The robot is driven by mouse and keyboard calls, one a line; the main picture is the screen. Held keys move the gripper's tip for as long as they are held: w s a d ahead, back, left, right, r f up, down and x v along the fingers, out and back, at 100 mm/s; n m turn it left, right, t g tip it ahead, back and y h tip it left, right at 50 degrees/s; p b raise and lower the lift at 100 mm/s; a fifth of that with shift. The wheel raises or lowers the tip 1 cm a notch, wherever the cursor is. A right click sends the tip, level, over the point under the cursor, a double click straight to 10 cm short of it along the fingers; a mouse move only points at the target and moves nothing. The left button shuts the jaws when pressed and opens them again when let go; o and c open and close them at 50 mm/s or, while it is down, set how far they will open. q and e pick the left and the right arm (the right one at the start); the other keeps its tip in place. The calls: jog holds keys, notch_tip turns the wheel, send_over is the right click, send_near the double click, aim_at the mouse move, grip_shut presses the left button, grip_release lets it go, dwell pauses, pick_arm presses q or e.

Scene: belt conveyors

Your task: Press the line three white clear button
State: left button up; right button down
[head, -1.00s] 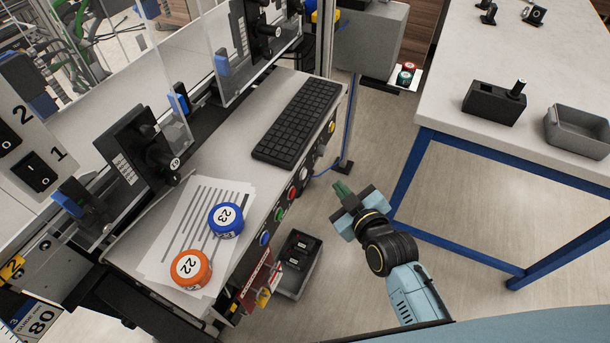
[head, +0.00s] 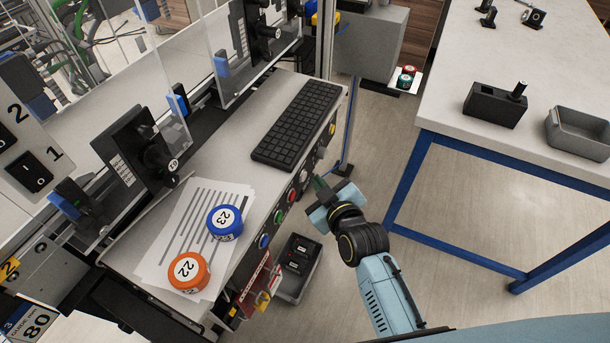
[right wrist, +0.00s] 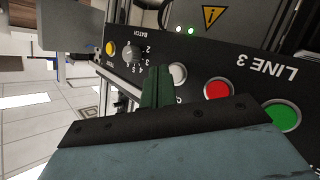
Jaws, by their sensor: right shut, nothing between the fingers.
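The white button (right wrist: 178,74) is on the black line three panel (right wrist: 245,68), between a red button (right wrist: 218,91) and a rotary knob (right wrist: 132,53). It also shows small in the head view (head: 304,175) on the front edge of the console. My right gripper (head: 317,184) is shut and empty, its green fingertips just in front of the panel near the white button. In the right wrist view the fingertips (right wrist: 158,70) appear just left of the white button and overlap its edge; I cannot tell whether they touch. My left gripper is not in view.
A green button (right wrist: 284,116) and a yellow button (right wrist: 110,48) share the panel. A keyboard (head: 297,122), papers, a blue puck (head: 225,222) and an orange puck (head: 189,272) lie on the console. A blue-framed table (head: 545,70) stands right, with open floor between.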

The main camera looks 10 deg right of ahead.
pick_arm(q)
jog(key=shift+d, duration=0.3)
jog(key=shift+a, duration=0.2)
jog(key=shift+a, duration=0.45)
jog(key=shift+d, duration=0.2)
pick_arm(e)
jog(key=shift+w+a, duration=0.25)
jog(key=shift+a, duration=0.1)
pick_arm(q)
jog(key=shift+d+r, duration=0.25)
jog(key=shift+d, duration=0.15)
